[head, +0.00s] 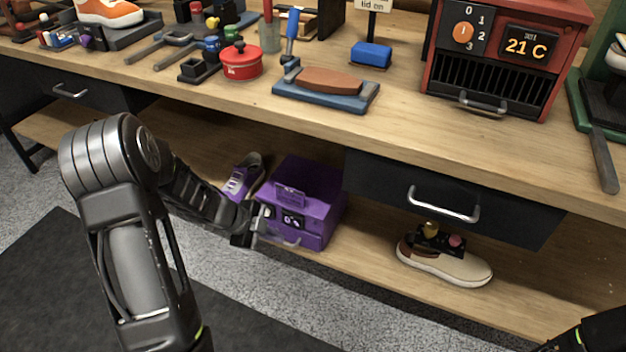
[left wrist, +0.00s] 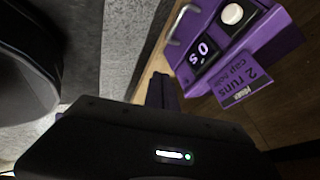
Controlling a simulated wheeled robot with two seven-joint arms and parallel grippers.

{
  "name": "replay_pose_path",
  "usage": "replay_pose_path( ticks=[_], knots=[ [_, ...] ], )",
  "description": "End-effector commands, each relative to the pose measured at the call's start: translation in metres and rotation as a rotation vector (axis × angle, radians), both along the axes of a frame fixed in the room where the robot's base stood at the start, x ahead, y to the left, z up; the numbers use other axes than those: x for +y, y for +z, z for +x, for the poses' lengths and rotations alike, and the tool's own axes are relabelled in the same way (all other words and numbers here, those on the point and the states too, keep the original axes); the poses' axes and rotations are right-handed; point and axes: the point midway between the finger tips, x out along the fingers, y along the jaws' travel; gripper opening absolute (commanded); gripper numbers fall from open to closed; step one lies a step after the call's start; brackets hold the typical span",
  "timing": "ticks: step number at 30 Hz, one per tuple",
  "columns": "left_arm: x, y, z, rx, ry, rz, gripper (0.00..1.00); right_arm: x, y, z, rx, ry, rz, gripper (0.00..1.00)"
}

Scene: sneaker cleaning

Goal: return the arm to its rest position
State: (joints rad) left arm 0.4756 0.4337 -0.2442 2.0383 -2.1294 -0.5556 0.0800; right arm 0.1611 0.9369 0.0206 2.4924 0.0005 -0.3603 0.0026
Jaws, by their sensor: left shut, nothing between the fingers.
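My left gripper (head: 250,236) is shut and empty. In the head view it is at the lower shelf, right in front of the left side of the purple box (head: 318,215). I cannot tell whether it touches the box. In the left wrist view the purple box (left wrist: 262,52) shows its dial, its small display and a tag, with the shut fingers (left wrist: 162,88) close to its front. My right gripper is out of view; only a dark bit of the right arm shows at the lower right corner of the head view.
The workbench top (head: 410,125) overhangs the lower shelf. A black drawer (head: 500,222) hangs right of the box, and a beige shoe (head: 455,267) sits below it. A purple sneaker (head: 243,178) stands behind my left forearm. The floor in front is free.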

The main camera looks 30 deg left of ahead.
Motion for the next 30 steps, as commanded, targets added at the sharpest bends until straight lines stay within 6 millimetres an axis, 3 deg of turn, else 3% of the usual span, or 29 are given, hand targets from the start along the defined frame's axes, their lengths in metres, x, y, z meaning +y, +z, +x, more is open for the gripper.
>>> replay_pose_path(
  ticks=[8, 14, 18, 22, 26, 30],
  knots=[
    [0.003, 0.001, 0.005, -0.007, 0.038, -0.006, 0.0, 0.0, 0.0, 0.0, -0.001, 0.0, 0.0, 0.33],
    [-0.002, 0.002, 0.019, -0.01, 0.278, -0.125, 0.0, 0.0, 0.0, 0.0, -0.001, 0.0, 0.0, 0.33],
    [-0.032, -0.018, 0.024, 0.06, 0.541, -0.293, 0.0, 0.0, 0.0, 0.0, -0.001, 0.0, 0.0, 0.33],
    [-0.077, -0.051, 0.01, 0.202, 0.812, -0.445, 0.0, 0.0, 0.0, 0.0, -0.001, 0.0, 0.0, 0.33],
    [-0.129, -0.089, -0.026, 0.398, 1.069, -0.537, 0.0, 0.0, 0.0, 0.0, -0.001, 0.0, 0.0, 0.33],
    [-0.181, -0.121, -0.082, 0.608, 1.286, -0.553, 0.0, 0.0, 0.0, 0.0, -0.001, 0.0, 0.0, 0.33]
  ],
)
